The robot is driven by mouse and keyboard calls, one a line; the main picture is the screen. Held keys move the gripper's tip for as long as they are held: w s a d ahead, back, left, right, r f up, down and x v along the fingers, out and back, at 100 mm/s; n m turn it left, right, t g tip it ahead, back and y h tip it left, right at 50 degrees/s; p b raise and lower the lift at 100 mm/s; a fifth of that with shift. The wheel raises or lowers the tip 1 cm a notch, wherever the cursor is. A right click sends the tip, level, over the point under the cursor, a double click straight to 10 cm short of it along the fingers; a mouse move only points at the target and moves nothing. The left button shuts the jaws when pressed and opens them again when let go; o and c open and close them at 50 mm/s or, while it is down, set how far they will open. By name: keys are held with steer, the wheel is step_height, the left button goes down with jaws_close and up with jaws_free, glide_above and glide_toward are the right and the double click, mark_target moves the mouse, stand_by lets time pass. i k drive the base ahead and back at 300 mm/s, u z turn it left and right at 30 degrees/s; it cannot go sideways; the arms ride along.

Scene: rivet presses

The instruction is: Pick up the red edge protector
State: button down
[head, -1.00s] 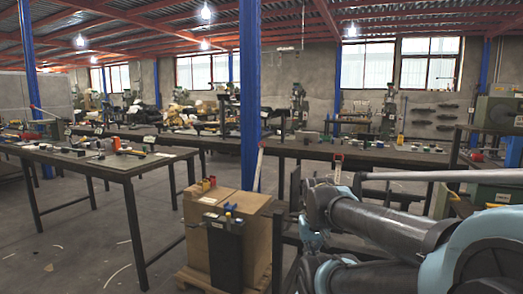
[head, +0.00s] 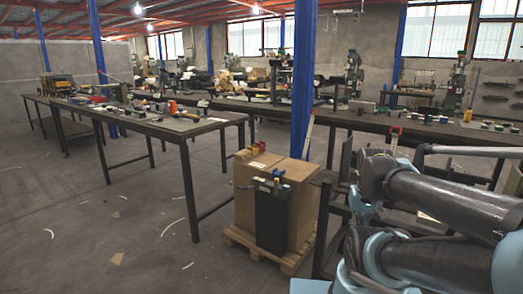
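Small red and yellow pieces (head: 257,149) sit on top of a cardboard box near the middle of the head view. A red-orange piece (head: 173,107) stands on the left workbench among tools. Both are too small to tell whether either is the red edge protector. My arm fills the lower right of the view, folded, with dark links and light blue joints. I cannot make out my gripper's fingers in this view.
The cardboard box (head: 301,205) stands on a wooden pallet (head: 246,240), with a dark panel on its front. A blue post (head: 302,75) rises behind it. The left workbench (head: 186,130) has dark legs. Open floor (head: 110,215) lies at the lower left.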

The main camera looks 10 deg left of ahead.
mark_target(260, 147)
steer(key=u, duration=0.2)
steer(key=k, duration=0.6)
steer(key=u, duration=0.6)
steer(key=k, duration=0.65)
steer(key=u, duration=0.7)
steer(key=i, duration=2.15)
steer(key=z, duration=0.5)
steer(key=i, duration=1.05)
steer(key=z, duration=0.9)
steer(key=i, duration=0.5)
steer(key=z, duration=0.25)
